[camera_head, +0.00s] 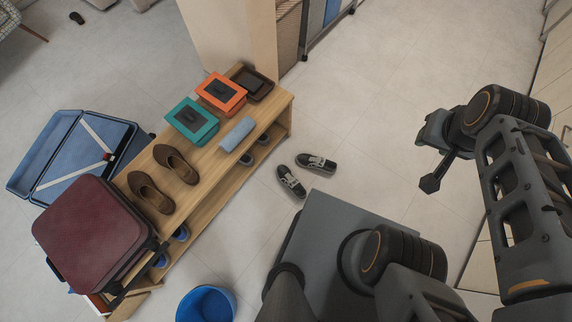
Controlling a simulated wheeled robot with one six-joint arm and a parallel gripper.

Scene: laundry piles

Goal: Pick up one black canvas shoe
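Two black canvas shoes with pale laces lie on the tiled floor to the right of the wooden bench. One black shoe (291,181) points up and left. The other black shoe (317,162) lies crosswise just behind it, to the right. My gripper (431,157) hangs in the air at the right, well apart from both shoes. Nothing shows held in it. It is seen from an awkward side, so its finger opening is unclear.
The wooden bench (219,158) holds brown shoes (176,163), a teal box (192,122), an orange box (221,93) and a rolled blue cloth (237,134). A maroon suitcase (92,235), an open blue case (50,158) and a blue bucket (206,304) stand around. Floor beyond the shoes is clear.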

